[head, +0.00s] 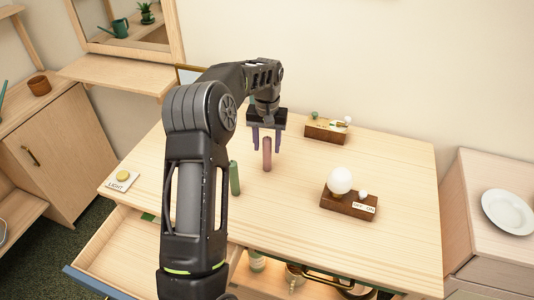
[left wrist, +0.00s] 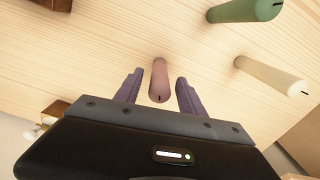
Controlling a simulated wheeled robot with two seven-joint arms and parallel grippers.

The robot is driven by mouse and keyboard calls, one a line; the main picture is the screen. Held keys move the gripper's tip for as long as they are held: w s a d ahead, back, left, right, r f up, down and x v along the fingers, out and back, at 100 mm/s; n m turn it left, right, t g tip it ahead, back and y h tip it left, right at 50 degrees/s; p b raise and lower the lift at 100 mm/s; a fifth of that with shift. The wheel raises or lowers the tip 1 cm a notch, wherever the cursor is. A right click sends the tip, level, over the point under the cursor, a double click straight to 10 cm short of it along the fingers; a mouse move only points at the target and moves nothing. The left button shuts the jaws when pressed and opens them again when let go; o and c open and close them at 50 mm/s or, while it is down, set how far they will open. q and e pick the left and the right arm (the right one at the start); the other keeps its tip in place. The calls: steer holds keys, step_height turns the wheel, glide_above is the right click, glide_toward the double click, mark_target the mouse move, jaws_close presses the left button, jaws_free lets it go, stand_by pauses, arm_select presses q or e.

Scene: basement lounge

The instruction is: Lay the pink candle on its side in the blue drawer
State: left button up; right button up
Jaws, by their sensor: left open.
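The pink candle (head: 267,156) stands upright on the wooden tabletop. In the left wrist view the pink candle (left wrist: 158,78) shows end-on between the two purple fingers, with a gap on each side. My left gripper (head: 266,148) is open, pointing down over the candle's upper part. It also shows in the left wrist view (left wrist: 157,80). The blue drawer (head: 98,283) is pulled out at the front left; its pale wooden inside looks bare where visible. My left arm hides its right part. My right gripper is not in view.
A green candle (head: 235,178) stands left of the pink one. A cream candle (left wrist: 272,75) shows in the left wrist view. A lamp on a switch base (head: 350,203), a wooden box (head: 327,131) and a light button (head: 121,180) are on the table.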

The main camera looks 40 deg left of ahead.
arm_select(q)
step_height(320, 180, up, 8)
steer(key=shift+f+b, duration=0.15)
steer(key=shift+b, duration=0.2)
stand_by(0.7)
